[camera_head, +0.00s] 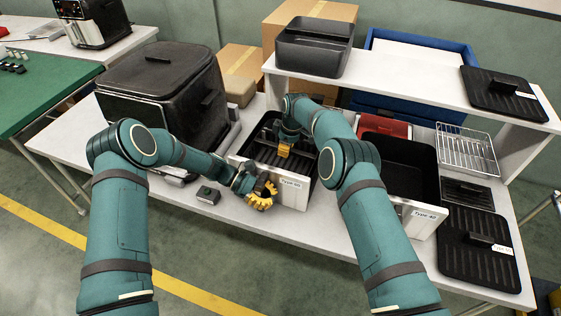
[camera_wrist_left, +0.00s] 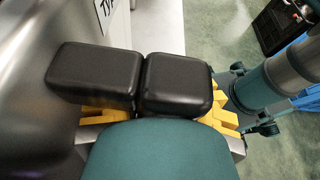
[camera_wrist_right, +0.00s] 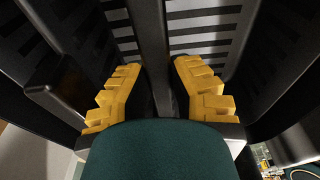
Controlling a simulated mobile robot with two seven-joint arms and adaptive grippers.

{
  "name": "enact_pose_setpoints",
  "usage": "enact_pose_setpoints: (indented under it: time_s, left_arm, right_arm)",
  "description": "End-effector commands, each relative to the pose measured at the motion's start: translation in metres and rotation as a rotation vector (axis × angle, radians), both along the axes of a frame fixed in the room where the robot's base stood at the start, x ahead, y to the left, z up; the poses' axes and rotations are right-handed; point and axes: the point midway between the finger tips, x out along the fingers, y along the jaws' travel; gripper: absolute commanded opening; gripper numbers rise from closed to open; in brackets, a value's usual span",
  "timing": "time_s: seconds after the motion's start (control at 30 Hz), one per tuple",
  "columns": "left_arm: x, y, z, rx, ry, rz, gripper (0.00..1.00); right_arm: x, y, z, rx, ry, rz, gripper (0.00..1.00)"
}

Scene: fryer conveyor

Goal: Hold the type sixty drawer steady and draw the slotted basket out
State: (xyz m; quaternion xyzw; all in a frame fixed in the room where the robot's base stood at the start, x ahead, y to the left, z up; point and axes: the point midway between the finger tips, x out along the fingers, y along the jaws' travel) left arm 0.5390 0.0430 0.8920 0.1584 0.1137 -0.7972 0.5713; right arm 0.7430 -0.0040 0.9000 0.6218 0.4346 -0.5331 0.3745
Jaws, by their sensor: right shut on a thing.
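The type sixty drawer (camera_head: 293,197) is a black bin with a white, labelled front, on the table. The dark slotted basket (camera_head: 263,150) sits inside it; its slots also fill the top of the right wrist view (camera_wrist_right: 205,40). My right gripper (camera_head: 284,150) points down into the drawer, shut on the basket's upright bar (camera_wrist_right: 151,55). My left gripper (camera_head: 262,195) is at the drawer's front. In the left wrist view a black handle in two rounded blocks (camera_wrist_left: 178,85) lies across its fingers and hides their tips, so its grip cannot be told.
A black fryer body (camera_head: 165,85) stands left of the drawer. A type 40 drawer (camera_head: 412,222) is to the right, beside a wire rack (camera_head: 467,150) and a ribbed black plate (camera_head: 478,260). A shelf (camera_head: 400,84) spans behind. A small dark block (camera_head: 208,195) lies near the table's front.

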Motion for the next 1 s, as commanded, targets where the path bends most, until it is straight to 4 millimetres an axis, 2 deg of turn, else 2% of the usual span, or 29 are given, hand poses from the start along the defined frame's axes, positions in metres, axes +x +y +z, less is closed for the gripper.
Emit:
enact_pose_setpoints:
  time_s: [1.0]
  left_arm:
    - [0.000, 0.001, -0.001, 0.005, -0.001, 0.001, 0.00]
  right_arm:
    - [0.001, 0.000, 0.013, 0.001, -0.003, 0.001, 0.00]
